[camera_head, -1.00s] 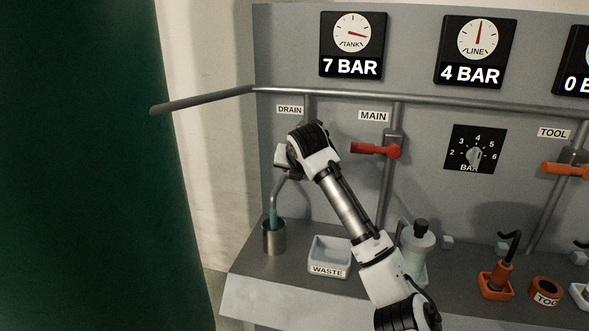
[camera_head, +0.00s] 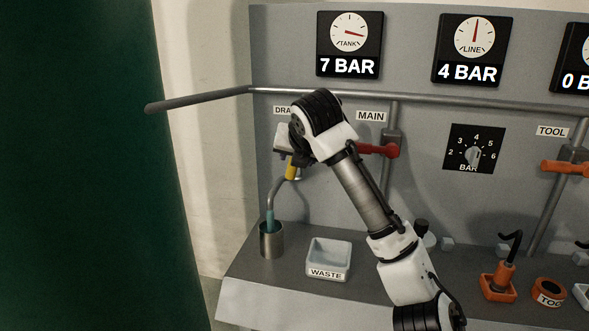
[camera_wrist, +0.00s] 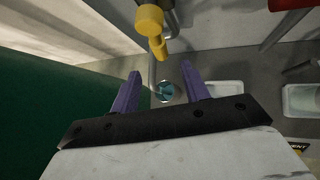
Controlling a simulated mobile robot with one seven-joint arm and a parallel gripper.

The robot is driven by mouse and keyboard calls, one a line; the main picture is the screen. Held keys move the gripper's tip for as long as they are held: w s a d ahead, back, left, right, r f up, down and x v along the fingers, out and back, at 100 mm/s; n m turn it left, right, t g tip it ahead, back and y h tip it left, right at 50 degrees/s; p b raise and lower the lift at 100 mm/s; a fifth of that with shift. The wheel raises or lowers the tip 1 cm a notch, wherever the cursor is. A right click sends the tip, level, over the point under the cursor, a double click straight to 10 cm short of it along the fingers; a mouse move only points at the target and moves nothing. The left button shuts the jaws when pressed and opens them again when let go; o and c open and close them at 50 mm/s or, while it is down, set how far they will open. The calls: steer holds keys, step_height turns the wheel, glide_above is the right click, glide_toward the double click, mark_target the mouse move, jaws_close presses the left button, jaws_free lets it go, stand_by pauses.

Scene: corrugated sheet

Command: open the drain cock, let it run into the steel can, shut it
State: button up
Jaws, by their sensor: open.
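The yellow handle of the drain cock (camera_head: 291,168) shows below my wrist, pointing down; its body is mostly hidden by my arm. In the wrist view the yellow handle (camera_wrist: 157,46) is beyond my fingertips, apart from them. My gripper (camera_wrist: 160,68) is open, with nothing between its purple fingers. A grey spout (camera_head: 273,193) bends down to the steel can (camera_head: 271,242). A teal length (camera_head: 270,220) joins spout end and can; I cannot tell whether it is liquid or a tube. The can (camera_wrist: 165,91) shows teal inside in the wrist view.
A white WASTE tray (camera_head: 328,258) stands right of the can. A red MAIN lever (camera_head: 380,150) is right of my wrist. A grey pipe (camera_head: 420,99) crosses the panel above. A dark green surface (camera_head: 80,170) fills the left.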

steer(key=shift+v, duration=1.45)
stand_by(0.8)
